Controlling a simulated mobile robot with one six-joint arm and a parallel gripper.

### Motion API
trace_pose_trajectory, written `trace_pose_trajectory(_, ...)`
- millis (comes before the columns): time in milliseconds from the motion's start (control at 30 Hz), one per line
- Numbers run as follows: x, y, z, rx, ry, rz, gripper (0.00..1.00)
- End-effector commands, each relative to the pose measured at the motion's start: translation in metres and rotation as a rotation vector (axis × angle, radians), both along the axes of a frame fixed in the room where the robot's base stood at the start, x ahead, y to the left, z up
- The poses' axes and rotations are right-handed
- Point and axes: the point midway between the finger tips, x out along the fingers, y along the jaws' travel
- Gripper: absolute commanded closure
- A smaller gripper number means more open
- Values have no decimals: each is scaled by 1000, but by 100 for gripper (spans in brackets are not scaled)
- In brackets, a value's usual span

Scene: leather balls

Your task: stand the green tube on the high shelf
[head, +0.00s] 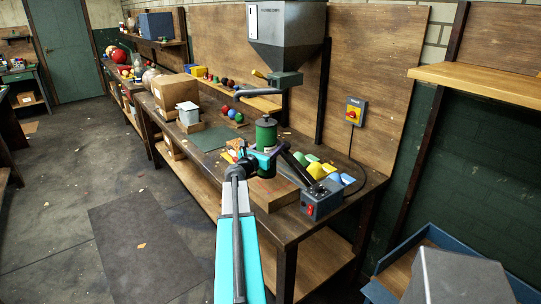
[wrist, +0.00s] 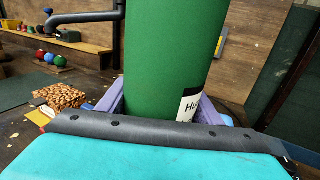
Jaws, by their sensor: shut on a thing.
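The green tube (head: 266,136) is upright in my gripper (head: 264,158), over the near part of the workbench. It has a dark cap with a small knob in the head view. In the wrist view the tube (wrist: 170,50) fills the middle, with a white label at its lower right. The purple fingers of my gripper (wrist: 160,108) are shut on its sides. Whether its base touches anything below is unclear. A high light-wood shelf (head: 480,78) is on the wall at the upper right, apart from the tube; its visible top is bare.
A grey hopper (head: 286,35) with a pipe hangs behind the tube. A control box with a red switch (head: 321,200) and several coloured pieces (head: 322,170) lie on the workbench (head: 205,160). A blue-rimmed tray (head: 385,290) is at lower right. Open floor lies left.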

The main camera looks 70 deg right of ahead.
Motion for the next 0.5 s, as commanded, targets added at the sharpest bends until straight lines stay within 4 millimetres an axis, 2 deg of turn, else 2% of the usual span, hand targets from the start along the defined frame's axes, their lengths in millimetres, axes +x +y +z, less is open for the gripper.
trace_pose_trajectory(500,0,0,-34,-1,2,0,77)
